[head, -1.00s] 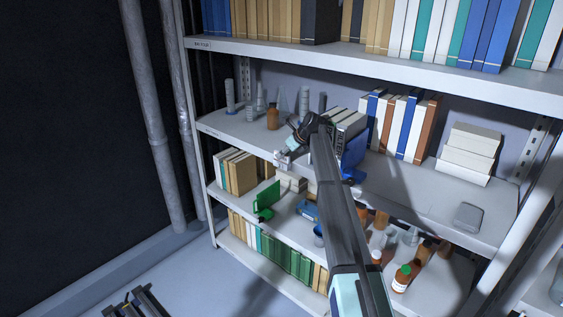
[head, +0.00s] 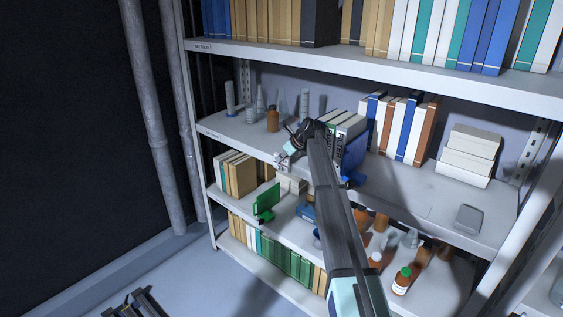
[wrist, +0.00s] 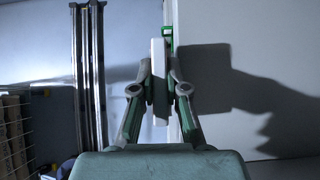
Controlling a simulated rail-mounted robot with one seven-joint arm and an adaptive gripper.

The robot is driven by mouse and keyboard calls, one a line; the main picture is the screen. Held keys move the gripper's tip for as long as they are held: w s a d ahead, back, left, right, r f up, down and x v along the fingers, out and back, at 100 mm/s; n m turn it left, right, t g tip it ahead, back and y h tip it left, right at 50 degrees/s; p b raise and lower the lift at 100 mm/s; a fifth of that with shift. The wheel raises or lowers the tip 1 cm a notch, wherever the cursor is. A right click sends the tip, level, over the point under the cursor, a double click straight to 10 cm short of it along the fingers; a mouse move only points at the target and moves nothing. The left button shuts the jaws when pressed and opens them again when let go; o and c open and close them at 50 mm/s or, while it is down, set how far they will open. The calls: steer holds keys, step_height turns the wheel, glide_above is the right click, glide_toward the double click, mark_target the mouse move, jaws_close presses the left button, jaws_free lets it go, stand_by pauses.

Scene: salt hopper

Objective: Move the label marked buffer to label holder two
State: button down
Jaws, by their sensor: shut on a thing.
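My gripper (head: 283,158) is in front of the edge of the middle shelf (head: 225,134), left of the blue holder. In the wrist view my gripper (wrist: 160,82) is shut on a thin white plate (wrist: 158,60), seen edge-on and upright between the two fingers. This looks like the label, but its face is turned away and no marking can be read. A narrow green strip (wrist: 169,38) shows just beyond the plate. A small label strip (head: 203,46) is on the upper shelf's edge. Which label holder is number two cannot be told.
A blue upright holder (head: 353,155) and binders (head: 343,127) stand right of my gripper. A brown bottle (head: 272,120) and cylinders are behind it. A green stand (head: 266,201) and several bottles are on the shelf below.

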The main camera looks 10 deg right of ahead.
steer(key=shift+r, duration=0.2)
stand_by(0.3)
steer(key=shift+r+p, duration=1.65)
steer(key=shift+r, duration=0.9)
